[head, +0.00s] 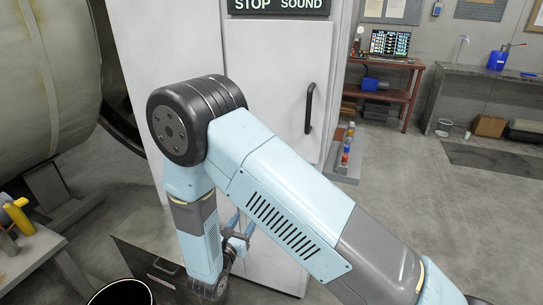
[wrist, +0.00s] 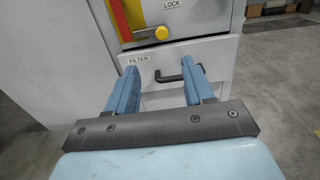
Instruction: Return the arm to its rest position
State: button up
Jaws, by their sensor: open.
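My gripper (wrist: 157,82) is open and empty in the wrist view, its two blue fingers apart. A drawer labelled FILTER (wrist: 150,78) with a dark handle (wrist: 180,72) lies beyond the fingertips. The handle shows between and behind the fingers, and I cannot tell how near they are. In the head view my arm is bent, with its forearm hanging down in front of the white cabinet (head: 270,60). My gripper (head: 238,228) is small there and partly hidden behind my arm.
A large round vessel (head: 45,90) stands at left, with a bench (head: 30,250) and a dark bin (head: 122,292) below. A red table (head: 385,95) stands at the back right. Open floor lies at right.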

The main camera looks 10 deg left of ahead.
jog(key=w+d+r+m+g+h, duration=0.3)
jog(key=d+r+m, duration=0.2)
jog(key=d+r, duration=0.2)
jog(key=w+d+r+m+g+h, duration=0.2)
jog(key=d+r+m+g+h, duration=0.15)
jog(key=d+r, duration=0.3)
jog(key=s+d+r+m+g, duration=0.2)
jog(key=d+r+m+g, duration=0.15)
jog(key=d, duration=0.35)
jog(key=s+d+r+m+g, duration=0.1)
jog(key=d+r+m+g, duration=0.2)
jog(key=d+r+m, duration=0.3)
jog(key=s+d+r+m+y, duration=0.5)
jog(key=s+d+r+m, duration=0.1)
jog(key=s, duration=0.3)
jog(key=s+d+r+m+t+y, duration=0.1)
jog(key=s+d+r+m+y, duration=0.5)
jog(key=s+d+r+m, duration=0.1)
jog(key=shift+s+r+m, duration=0.45)
jog(key=shift+s+m, duration=0.65)
jog(key=shift+s, duration=0.15)
